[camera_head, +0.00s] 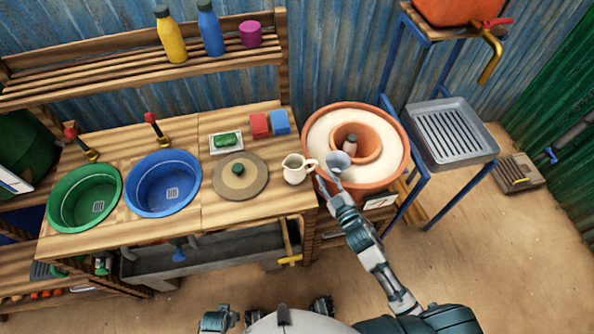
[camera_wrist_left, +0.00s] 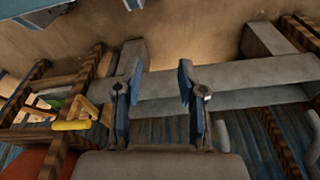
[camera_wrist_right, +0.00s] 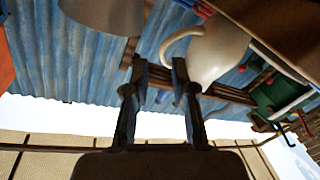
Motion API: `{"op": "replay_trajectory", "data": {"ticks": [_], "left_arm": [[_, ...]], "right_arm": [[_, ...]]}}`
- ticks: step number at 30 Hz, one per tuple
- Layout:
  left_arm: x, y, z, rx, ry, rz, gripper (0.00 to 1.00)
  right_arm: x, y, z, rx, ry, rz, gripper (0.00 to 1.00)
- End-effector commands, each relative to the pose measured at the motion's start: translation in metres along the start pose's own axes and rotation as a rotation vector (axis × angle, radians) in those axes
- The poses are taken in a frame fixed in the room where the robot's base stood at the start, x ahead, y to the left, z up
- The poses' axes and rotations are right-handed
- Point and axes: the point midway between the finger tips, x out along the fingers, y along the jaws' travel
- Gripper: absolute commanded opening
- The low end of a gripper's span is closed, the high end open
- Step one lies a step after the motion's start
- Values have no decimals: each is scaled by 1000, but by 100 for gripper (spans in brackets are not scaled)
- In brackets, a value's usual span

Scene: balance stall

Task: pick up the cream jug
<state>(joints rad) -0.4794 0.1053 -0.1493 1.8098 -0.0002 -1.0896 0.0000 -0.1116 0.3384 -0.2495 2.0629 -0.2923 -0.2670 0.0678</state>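The cream jug (camera_head: 295,170) stands upright at the right end of the wooden counter (camera_head: 215,207), its handle towards the right. My right gripper (camera_head: 328,182) is just right of the jug, close to the handle. In the right wrist view the jug (camera_wrist_right: 222,50) is at upper right, and its handle loop lies just beyond the tips of my right gripper (camera_wrist_right: 158,68). Those fingers are apart; I see no clear hold on the handle, and the right finger covers part of the jug. My left gripper (camera_wrist_left: 160,85) is open and empty, low in front of the counter.
Red (camera_head: 259,124) and blue (camera_head: 280,121) blocks stand behind. Blue (camera_head: 162,185) and green basins are further left.

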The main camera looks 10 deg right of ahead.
Motion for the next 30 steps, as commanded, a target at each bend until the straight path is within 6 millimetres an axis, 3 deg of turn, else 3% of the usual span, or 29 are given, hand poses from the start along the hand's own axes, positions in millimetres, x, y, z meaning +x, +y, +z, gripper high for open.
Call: {"op": "replay_trajectory", "data": {"ticks": [8,15,24,25,28,30], "left_arm": [[-2,0,0,0,-4,0,40],[-9,0,-5,-1,4,1,40],[-15,-1,-9,-2,11,-1,40],[-14,-1,-9,-2,10,-1,40],[-14,-1,-7,-2,7,-1,40],[-13,-1,-7,-2,5,-1,40]], "right_arm": [[25,-1,-1,1,-1,0,25],[62,-4,-3,0,-1,0,25],[68,-4,-3,1,-2,-1,25],[68,-4,-3,1,-2,-1,23],[68,-4,-3,1,-2,-1,0],[68,-4,-3,0,-2,-1,0]]}}
